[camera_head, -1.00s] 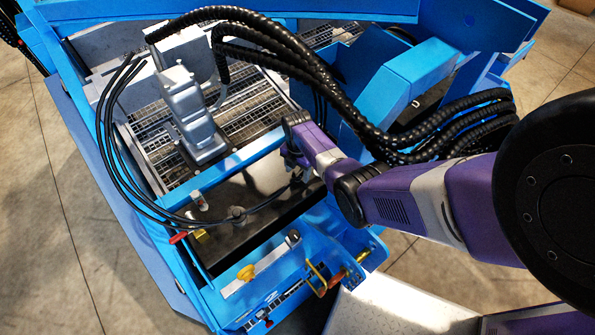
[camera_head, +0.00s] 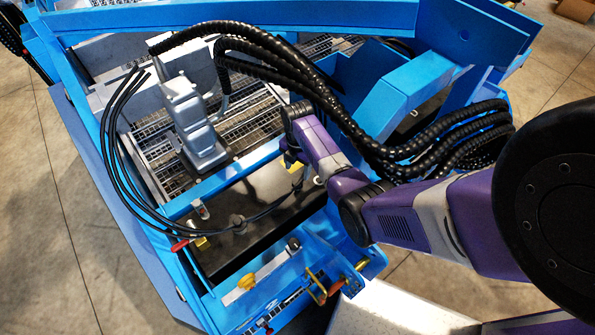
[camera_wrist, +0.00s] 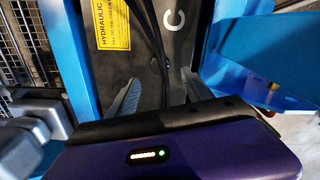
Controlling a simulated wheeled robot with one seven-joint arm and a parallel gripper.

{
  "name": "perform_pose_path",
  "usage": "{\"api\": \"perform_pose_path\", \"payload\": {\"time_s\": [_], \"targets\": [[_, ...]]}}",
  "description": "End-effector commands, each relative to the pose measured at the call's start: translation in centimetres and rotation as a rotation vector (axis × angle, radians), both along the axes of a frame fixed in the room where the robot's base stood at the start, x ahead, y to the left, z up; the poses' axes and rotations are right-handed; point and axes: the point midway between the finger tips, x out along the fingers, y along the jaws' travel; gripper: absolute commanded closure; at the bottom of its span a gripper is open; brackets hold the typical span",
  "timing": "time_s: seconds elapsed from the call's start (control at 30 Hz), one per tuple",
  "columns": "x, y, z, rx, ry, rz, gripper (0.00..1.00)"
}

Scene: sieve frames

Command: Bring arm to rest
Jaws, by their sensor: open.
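My purple arm (camera_head: 395,215) reaches from the right over a blue machine frame (camera_head: 235,172). My gripper (camera_head: 290,160) hangs over the frame, near a black panel (camera_head: 255,205); its fingers are small and partly hidden in the head view. In the wrist view my gripper (camera_wrist: 160,92) has its two grey fingers spread apart, with nothing held between them. Beyond the fingers lies the dark panel with a yellow "HYDRAULIC" label (camera_wrist: 112,25) and a black cable. I cannot tell whether a finger touches the cable.
Thick black corrugated hoses (camera_head: 330,100) arch close behind my arm. A grey block-shaped unit (camera_head: 190,120) stands on metal grating to the left. Thin black cables loop at the left. A yellow knob (camera_head: 247,281) is on the front rail. Open concrete floor (camera_head: 60,220) lies left.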

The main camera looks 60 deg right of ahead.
Motion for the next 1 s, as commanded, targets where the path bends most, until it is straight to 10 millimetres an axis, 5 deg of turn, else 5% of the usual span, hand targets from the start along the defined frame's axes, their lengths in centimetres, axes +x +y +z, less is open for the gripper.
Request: {"api": "perform_pose_path", "payload": {"time_s": [0.7,0.83,1.0], "targets": [[0.3,-0.2,0.0,-0.008,-0.011,-0.06,0.41],[2.4,-2.0,0.7,-0.07,-0.104,-0.229,0.41],[7.0,-5.5,4.5,-0.175,-0.383,-0.532,0.41]]}}
